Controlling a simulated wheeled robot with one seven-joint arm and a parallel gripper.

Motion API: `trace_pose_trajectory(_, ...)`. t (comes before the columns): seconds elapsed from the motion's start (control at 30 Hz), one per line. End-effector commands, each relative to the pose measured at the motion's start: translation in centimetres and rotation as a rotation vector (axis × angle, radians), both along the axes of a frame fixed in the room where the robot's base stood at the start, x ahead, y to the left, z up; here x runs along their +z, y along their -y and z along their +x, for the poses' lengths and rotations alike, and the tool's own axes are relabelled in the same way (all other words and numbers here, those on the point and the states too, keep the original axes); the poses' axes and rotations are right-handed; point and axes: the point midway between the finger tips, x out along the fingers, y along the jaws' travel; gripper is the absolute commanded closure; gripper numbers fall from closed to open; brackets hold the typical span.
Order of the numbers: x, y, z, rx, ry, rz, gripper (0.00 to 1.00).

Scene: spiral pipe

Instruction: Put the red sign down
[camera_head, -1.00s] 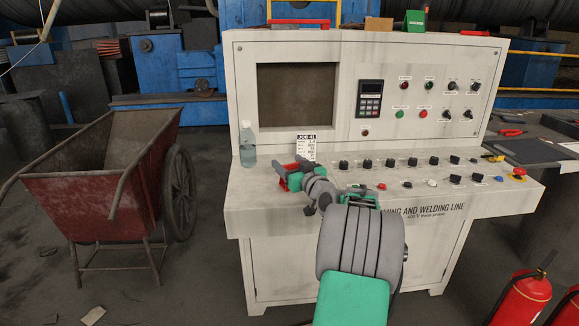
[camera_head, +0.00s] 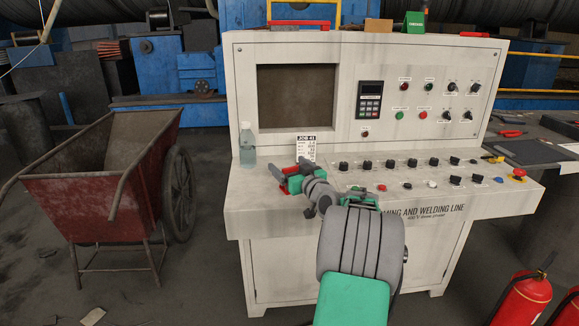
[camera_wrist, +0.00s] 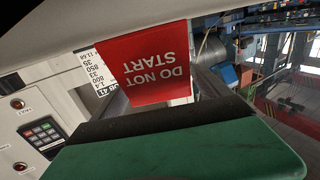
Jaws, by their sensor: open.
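The red sign (camera_wrist: 150,65) reads "DO NOT START" and appears upside down in the wrist view, just past the dark edge of my gripper's green part. In the head view only a thin red sliver of the sign (camera_head: 277,173) shows, at the left of my gripper (camera_head: 292,171), over the left end of the console's sloping desk. My gripper is open, with its fingers apart close beside the sign. The sign's lower edge is partly hidden, and I cannot tell whether it rests fully on the desk or touches a finger.
A white job card (camera_head: 306,146) stands behind my gripper, and a clear bottle (camera_head: 247,147) stands to its left. Knobs and buttons (camera_head: 410,162) fill the desk to the right. A red cart (camera_head: 95,195) stands left of the console (camera_head: 290,215).

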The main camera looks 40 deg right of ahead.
Motion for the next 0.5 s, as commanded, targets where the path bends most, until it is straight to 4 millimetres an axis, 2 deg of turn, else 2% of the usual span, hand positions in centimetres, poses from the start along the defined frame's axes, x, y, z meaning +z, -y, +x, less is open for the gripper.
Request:
trace_pose_trajectory(0.17,0.1,-0.6,-3.7,-0.004,0.001,0.0,0.13)
trace_pose_trajectory(0.3,0.1,-1.3,-7.4,-0.006,0.001,0.0,0.13)
trace_pose_trajectory(0.5,0.0,-2.2,-11.0,-0.003,0.001,0.0,0.13)
